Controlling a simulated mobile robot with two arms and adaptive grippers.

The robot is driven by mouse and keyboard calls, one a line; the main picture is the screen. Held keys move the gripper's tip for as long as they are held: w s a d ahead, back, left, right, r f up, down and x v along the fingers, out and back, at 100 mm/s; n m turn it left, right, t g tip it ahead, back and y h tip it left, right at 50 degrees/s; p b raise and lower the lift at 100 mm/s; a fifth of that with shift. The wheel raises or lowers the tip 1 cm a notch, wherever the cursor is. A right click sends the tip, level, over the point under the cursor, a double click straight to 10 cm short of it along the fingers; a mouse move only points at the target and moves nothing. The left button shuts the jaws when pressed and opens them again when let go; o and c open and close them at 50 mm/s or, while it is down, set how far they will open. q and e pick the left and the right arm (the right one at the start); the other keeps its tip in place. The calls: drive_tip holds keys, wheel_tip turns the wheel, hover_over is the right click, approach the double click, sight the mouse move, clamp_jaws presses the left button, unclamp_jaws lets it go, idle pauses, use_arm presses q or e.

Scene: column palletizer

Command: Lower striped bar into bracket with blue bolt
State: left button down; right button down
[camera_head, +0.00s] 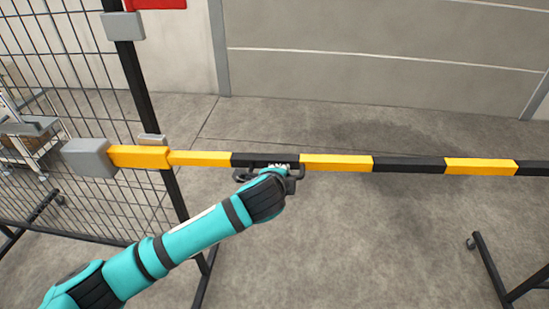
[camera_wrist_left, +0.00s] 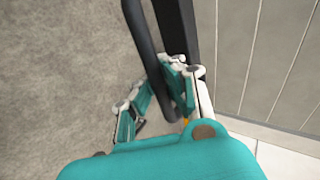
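The striped bar (camera_head: 335,162), yellow and black, runs nearly level across the head view. Its left end has a grey block (camera_head: 90,158) beside a dark post; its right end runs out of the picture. A dark handle (camera_wrist_left: 146,40) is fixed along the bar, which shows as a dark length in the left wrist view (camera_wrist_left: 177,25). My left gripper (camera_wrist_left: 158,80) has its fingers around the handle and looks shut on it; in the head view it is mostly hidden behind my wrist (camera_head: 265,195). No bracket with a blue bolt shows. My right gripper is out of view.
A mesh fence (camera_head: 85,115) with dark posts stands at the left. A dark stand leg with a caster (camera_head: 487,262) is at the lower right. A grey wall (camera_head: 380,70) closes the back. The concrete floor (camera_head: 340,240) below the bar is clear.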

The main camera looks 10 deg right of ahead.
use_arm(q)
wheel_tip(320, 180, down, 3)
drive_tip(key=shift+s+f+m+y+b, duration=0.2)
drive_tip(key=shift+m+y+b, duration=0.1)
drive_tip(key=shift+y, duration=0.1)
drive_tip(key=shift+f, duration=0.15)
drive_tip(key=c, duration=2)
unclamp_jaws()
drive_tip(key=shift+c, duration=0.2)
drive_tip(key=o, duration=0.7)
drive_tip(key=shift+a, duration=0.1)
drive_tip(key=shift+r, duration=0.2)
drive_tip(key=v, duration=1.2)
